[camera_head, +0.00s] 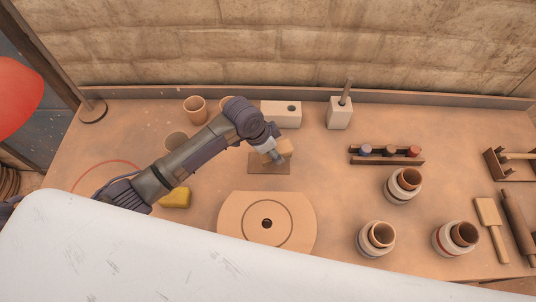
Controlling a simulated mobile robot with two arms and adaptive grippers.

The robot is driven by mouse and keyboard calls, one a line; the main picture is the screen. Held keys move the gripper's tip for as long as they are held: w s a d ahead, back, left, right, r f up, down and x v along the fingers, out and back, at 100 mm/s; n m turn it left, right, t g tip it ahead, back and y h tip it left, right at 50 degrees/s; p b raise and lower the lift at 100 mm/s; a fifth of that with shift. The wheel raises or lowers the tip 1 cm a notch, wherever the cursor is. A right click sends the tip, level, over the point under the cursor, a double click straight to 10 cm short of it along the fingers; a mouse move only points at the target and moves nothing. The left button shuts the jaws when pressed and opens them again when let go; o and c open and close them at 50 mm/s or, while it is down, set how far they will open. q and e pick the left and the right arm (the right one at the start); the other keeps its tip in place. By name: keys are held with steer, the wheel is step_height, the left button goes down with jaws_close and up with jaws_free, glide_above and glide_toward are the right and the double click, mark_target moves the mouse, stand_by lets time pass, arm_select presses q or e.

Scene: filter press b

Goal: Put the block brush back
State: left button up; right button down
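My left gripper (276,158) reaches in from the left and points down over a small brown mat (257,168). A small tan block (286,146), possibly the block brush, shows right beside its fingers at the mat's back edge. The fingers are small and partly hidden, so I cannot tell whether they are open or shut on the block. Behind it stands a pale block with a round hole (272,115) in its top. To its right, a pale holder (339,116) has a grey handle (345,92) standing in it. My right gripper is not in view.
A round wheel-like board (240,210) lies in front of the mat. A yellow sponge-like block (175,198) and clay cups (195,108) are at left. A rack with coloured pieces (387,160), stacked pots (403,186) and a rolling pin (517,222) are at right.

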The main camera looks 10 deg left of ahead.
arm_select(q)
steer(key=shift+w+a+f, duration=0.25)
steer(key=shift+a+f, duration=0.25)
steer(key=shift+a, duration=0.35)
steer(key=shift+a+f, duration=0.1)
steer(key=shift+f, duration=0.25)
steer(key=shift+f+p, duration=0.35)
steer(key=shift+f, duration=1.4)
steer(key=shift+f, duration=0.2)
steer(key=o, duration=1)
